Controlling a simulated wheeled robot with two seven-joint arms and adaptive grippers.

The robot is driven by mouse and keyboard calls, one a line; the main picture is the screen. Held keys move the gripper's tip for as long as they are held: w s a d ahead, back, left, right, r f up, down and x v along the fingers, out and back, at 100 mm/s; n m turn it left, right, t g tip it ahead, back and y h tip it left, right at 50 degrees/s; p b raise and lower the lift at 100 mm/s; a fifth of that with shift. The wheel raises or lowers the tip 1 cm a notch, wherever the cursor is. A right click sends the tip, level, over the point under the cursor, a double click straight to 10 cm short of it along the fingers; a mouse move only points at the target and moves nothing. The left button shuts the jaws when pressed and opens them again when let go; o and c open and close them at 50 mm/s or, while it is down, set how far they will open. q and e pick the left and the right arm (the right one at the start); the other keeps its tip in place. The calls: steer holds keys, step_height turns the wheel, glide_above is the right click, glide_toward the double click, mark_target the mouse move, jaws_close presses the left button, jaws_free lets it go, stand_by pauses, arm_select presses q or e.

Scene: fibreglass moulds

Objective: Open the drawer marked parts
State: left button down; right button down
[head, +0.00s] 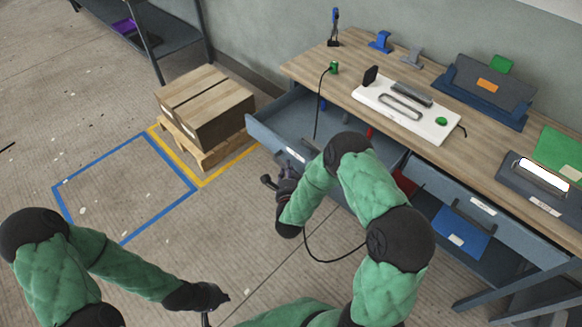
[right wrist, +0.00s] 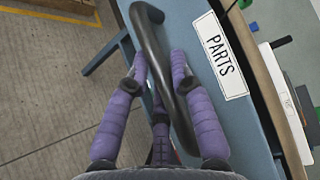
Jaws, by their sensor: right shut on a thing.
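The parts drawer (head: 276,141) is at the left end of the workbench and stands pulled out, with its blue-grey inside visible in the head view. Its white PARTS label (right wrist: 220,55) is clear in the right wrist view, beside a dark bar handle (right wrist: 150,40). My right gripper (right wrist: 160,68) is shut on this handle, with purple fingers on both sides of it. In the head view my right gripper (head: 284,181) is partly covered by my own arm. My left gripper (head: 212,298) hangs over the floor at the bottom, away from the drawer; its fingers are unclear.
A cardboard box (head: 205,105) on a wooden pallet (head: 210,152) stands left of the drawer. The workbench top (head: 325,66) holds a white device (head: 408,106) and several tools. A second drawer (head: 498,218) is at right. The floor inside the blue outline is clear.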

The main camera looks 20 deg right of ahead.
steer(key=c, duration=1)
jaws_free()
steer(key=shift+c, duration=0.2)
steer(key=v, duration=1.2)
